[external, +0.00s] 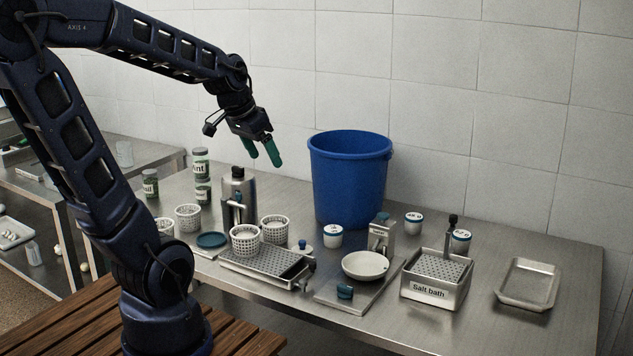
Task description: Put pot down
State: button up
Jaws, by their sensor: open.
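A steel pot (250,191) with a dark top and a handle at its front stands upright on the steel table; I take it to be the task's pot. My gripper (263,154) is open and empty, with its green fingertips pointing down. In the picture it is above and slightly right of the pot, clearly apart from it. The pot's lower part is partly hidden by the baskets in front.
White perforated baskets (244,240) stand around a drain tray (258,262). A tall blue bin (348,180) stands right of my gripper. Labelled jars (200,163) are at left; a white dish (364,265) and salt bath box (434,292) are at right. Free table lies at far right.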

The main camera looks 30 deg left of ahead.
jog(key=w+d+f+m+h, duration=0.1)
jog(key=w+d+f+m, duration=0.25)
jog(key=w+f, duration=0.6)
jog(key=m, duration=0.3)
send_near(332, 229)
jog(key=shift+y, duration=0.3)
jog(key=shift+d+x, duration=0.15)
jog(key=shift+x, duration=2.55)
jog(key=shift+d+x, duration=0.15)
jog(key=shift+x, duration=2.55)
jog(key=shift+r, duration=0.15)
jog(key=c, duration=1.2)
jog(key=shift+o, duration=0.2)
